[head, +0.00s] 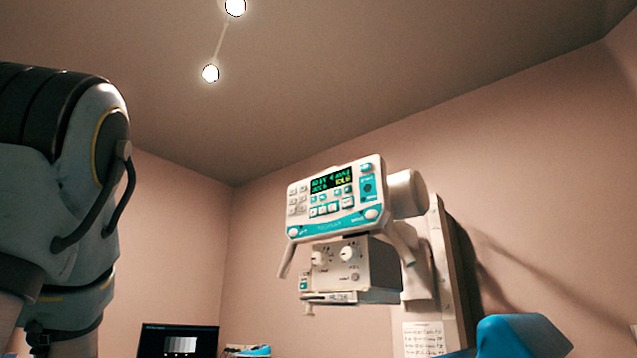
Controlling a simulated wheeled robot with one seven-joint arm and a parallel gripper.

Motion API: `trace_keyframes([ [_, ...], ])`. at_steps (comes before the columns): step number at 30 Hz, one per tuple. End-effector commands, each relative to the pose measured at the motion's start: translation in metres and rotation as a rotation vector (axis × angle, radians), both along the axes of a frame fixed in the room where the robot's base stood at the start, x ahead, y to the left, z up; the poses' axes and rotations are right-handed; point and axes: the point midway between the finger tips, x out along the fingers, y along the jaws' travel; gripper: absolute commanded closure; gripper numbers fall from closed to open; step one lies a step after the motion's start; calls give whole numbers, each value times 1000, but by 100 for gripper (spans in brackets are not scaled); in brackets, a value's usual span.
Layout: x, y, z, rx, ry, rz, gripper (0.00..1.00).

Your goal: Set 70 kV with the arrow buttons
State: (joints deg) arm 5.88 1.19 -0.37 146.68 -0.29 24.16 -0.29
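The X-ray control panel (334,198) is white with teal areas and sits in the middle of the head view, a little tilted. Its dark display (331,180) shows green and yellow characters that are too small to read surely. Rows of small white and teal buttons (325,210) lie below and beside the display. I cannot tell which of them are the arrow buttons. My gripper is not in view; only part of my arm shows at the left edge.
Below the panel hangs a white box with two knobs (355,268). A wall column (446,270) stands behind it at the right. A monitor (178,341) is at the bottom left, and a blue rounded thing (522,336) is at the bottom right. Open air lies between my arm and the panel.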

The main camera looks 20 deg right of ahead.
Motion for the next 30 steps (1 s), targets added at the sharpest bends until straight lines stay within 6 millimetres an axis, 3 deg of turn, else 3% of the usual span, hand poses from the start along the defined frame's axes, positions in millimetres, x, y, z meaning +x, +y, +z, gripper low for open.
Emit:
trace_keyframes([
  [8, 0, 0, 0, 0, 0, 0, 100],
  [30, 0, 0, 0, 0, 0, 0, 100],
])
